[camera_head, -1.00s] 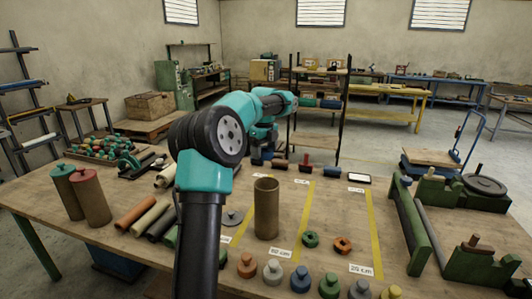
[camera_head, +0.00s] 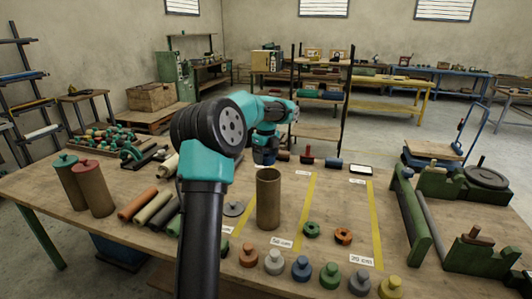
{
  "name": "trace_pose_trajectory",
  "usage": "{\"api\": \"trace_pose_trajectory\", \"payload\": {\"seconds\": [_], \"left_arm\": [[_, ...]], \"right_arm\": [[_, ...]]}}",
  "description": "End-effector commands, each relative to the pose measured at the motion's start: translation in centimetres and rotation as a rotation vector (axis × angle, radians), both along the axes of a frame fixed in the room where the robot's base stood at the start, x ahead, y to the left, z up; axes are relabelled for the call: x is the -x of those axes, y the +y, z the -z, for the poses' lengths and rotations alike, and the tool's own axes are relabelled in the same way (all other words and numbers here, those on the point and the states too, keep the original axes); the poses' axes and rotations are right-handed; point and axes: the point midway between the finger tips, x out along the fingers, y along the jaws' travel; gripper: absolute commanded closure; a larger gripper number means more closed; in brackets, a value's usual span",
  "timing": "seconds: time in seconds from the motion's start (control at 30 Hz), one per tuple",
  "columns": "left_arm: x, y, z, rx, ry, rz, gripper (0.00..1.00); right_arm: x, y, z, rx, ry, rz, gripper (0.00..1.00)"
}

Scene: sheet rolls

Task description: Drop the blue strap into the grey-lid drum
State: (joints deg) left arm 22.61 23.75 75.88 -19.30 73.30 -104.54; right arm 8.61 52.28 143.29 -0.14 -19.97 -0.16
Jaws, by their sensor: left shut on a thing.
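My left gripper (camera_head: 266,158) hangs from my teal and black arm, pointing down at the open mouth of a tall brown drum (camera_head: 268,203). It appears just above or slightly behind the rim. It is shut on a small dark blue thing, which looks like the blue strap; it is too small and dark to make out its shape. A flat grey lid (camera_head: 234,209) with a knob lies on the table to the left of this drum, partly behind my arm. A green-lid drum (camera_head: 68,183) and a red-lid drum (camera_head: 95,190) stand closed at the left. My right gripper is not in view.
Several coloured knobbed pieces (camera_head: 302,268) line the table's front edge. Green (camera_head: 312,229) and orange (camera_head: 343,236) rings lie right of the open drum. Several rolls (camera_head: 138,204) lie at left, small rolls (camera_head: 333,163) behind. A green frame (camera_head: 416,225) stands at right.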

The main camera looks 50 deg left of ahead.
Motion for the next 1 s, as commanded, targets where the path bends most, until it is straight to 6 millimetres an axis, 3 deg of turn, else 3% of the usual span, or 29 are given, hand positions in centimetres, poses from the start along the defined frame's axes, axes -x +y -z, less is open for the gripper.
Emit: {"api": "trace_pose_trajectory", "payload": {"seconds": [0.2,0.23,0.47,0.77,1.0], "left_arm": [[0.0,0.0,0.0,0.0,0.0,0.0,0.5],[0.0,0.0,0.0,0.0,0.0,0.0,0.22],[0.0,0.0,0.0,0.0,0.0,0.0,0.0],[0.0,0.0,-0.2,0.0,0.0,0.0,0.0],[0.0,0.0,-2.5,0.0,-0.002,0.0,0.0]], "right_arm": [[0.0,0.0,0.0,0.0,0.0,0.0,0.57],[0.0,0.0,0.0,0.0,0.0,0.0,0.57],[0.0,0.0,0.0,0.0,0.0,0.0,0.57],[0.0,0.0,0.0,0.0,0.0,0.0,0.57],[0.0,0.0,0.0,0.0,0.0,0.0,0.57]]}}
